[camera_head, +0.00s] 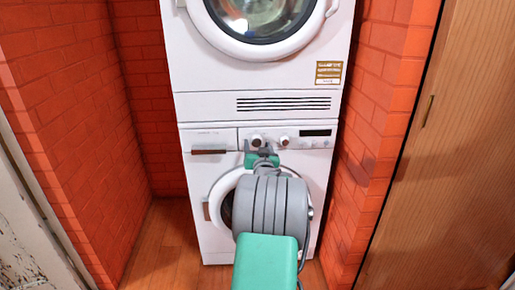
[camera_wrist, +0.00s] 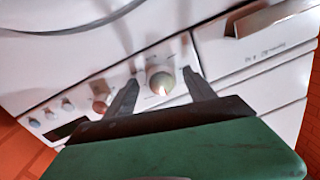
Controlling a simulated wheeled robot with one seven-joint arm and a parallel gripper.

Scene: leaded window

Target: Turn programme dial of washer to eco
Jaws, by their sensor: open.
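The washer (camera_head: 215,180) is the lower of two stacked white machines. Its programme dial (camera_head: 256,140) is a round pale knob on the control panel, right of the drawer. In the wrist view the dial (camera_wrist: 161,83) shows between my fingertips. My gripper (camera_head: 261,149) is at the panel, just below the dial in the head view. In the wrist view my gripper (camera_wrist: 160,78) is open, with one finger on each side of the dial. I cannot tell whether the fingers touch it. The eco mark and the dial's setting are not readable.
A second knob (camera_head: 284,141) and a dark display (camera_head: 315,133) lie right of the dial. The drawer (camera_head: 208,140) is at its left. The dryer-like upper machine (camera_head: 260,70) stands above. Red brick walls (camera_head: 75,125) close in both sides; wooden floor (camera_head: 165,245) shows below.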

